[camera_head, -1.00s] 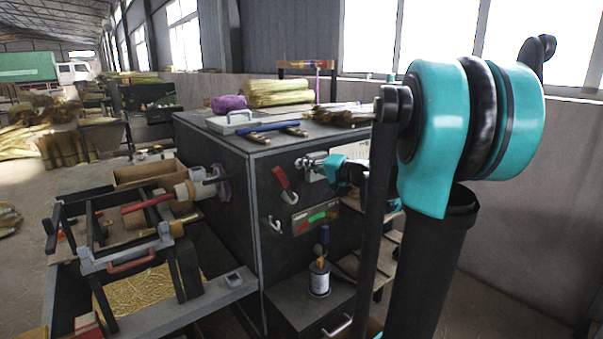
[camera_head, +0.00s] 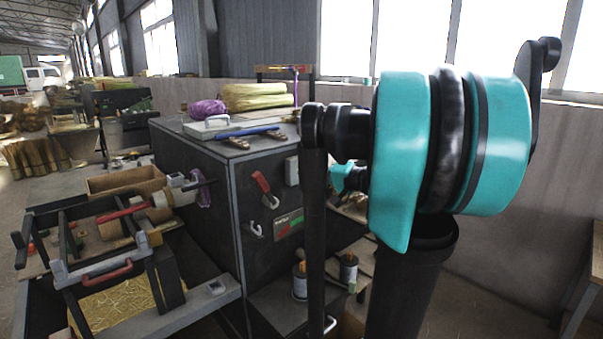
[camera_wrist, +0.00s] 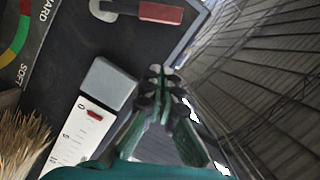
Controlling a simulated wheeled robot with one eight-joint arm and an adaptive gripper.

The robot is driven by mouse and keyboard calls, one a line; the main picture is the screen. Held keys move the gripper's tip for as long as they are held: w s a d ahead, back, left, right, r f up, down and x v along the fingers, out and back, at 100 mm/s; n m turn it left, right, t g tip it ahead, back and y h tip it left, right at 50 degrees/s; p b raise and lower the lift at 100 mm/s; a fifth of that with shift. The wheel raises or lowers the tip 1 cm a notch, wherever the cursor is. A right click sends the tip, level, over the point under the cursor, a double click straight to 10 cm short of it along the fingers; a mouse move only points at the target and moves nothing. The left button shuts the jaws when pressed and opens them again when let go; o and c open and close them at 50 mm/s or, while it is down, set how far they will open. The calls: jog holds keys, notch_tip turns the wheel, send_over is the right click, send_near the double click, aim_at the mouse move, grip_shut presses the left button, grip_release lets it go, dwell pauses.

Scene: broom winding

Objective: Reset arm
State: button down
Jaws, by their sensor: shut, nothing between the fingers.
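My gripper (camera_wrist: 163,78) is shut and empty in the wrist view, with its green-and-black fingers together. It is in front of the dark machine cabinet (camera_wrist: 60,60), and I see no contact with it. The dark cabinet (camera_head: 205,165) stands just left of my arm. On its front are a red-handled lever (camera_head: 262,183) and a gauge (camera_head: 289,222). The lever also shows in the wrist view (camera_wrist: 160,13).
A winding frame with a red handle (camera_head: 108,274) stands at lower left. Two cans (camera_head: 300,282) (camera_head: 348,268) sit on a low shelf beside my arm. The right floor looks mostly clear.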

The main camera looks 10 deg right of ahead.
jog(key=s+a+f+n+g+h, duration=0.1)
jog(key=s+a+f+g+h, duration=0.15)
jog(key=s+f, duration=0.4)
jog(key=s+a+f+n+g+h, duration=0.1)
jog(key=s+a+f+g, duration=0.25)
jog(key=f, duration=0.65)
jog(key=s+d+f+n+g+h, duration=0.1)
jog(key=s+d+f+h, duration=0.2)
jog(key=s+f, duration=0.3)
jog(key=s+d+f+n+g+h, duration=0.1)
jog(key=s+d+f+h, duration=0.2)
jog(key=s+f+h, duration=0.2)
notch_tip(320, 180, down, 4)
jog(key=shift+s+d+r+n, duration=0.2)
jog(key=shift+s+n, duration=0.2)
jog(key=shift+s, duration=0.35)
